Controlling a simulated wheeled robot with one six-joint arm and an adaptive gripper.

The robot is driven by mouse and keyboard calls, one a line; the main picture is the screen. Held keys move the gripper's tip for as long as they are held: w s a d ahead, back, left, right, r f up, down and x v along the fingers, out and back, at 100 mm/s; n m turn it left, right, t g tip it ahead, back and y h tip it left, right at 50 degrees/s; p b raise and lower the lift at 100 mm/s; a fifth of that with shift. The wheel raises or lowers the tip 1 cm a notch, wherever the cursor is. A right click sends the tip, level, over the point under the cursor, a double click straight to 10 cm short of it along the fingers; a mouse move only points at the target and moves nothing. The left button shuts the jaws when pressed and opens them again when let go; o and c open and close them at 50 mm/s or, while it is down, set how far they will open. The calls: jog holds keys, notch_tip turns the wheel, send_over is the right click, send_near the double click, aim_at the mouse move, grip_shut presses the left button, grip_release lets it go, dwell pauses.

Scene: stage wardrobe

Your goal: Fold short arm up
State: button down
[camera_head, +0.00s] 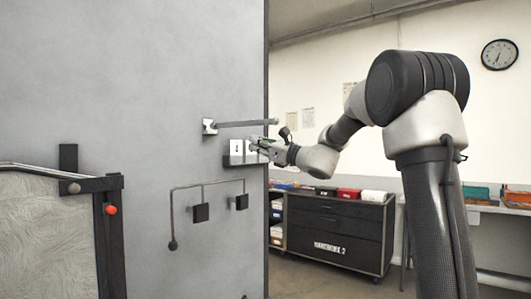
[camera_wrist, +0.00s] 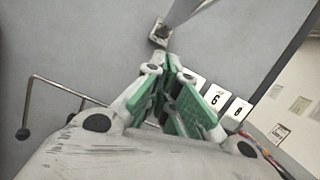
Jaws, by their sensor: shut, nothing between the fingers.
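A straight grey arm (camera_head: 245,124) sticks out to the right from a small metal bracket (camera_head: 209,126) on the grey panel, roughly level, with a knob at its tip. In the wrist view the arm (camera_wrist: 188,12) runs from its bracket (camera_wrist: 160,35) towards the top right. My gripper (camera_head: 254,145) is shut and empty, just below the arm's outer part and in front of the number cards. In the wrist view its green-padded fingers (camera_wrist: 172,66) come together below the bracket, apart from it. Whether the fingers touch the arm cannot be told.
White number cards (camera_wrist: 218,98) sit in a dark holder (camera_head: 232,160) by my gripper. A bent dark rod (camera_head: 208,184) with black blocks and a ball end is lower on the panel (camera_head: 120,80). A framed board (camera_head: 45,230) stands at left; a drawer cabinet (camera_head: 335,225) is behind.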

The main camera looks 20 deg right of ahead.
aim_at(243, 123)
jog(key=shift+s+a+r, duration=0.1)
jog(key=shift+r, duration=0.5)
jog(key=shift+s+a+r, duration=0.1)
jog(key=shift+r, duration=0.5)
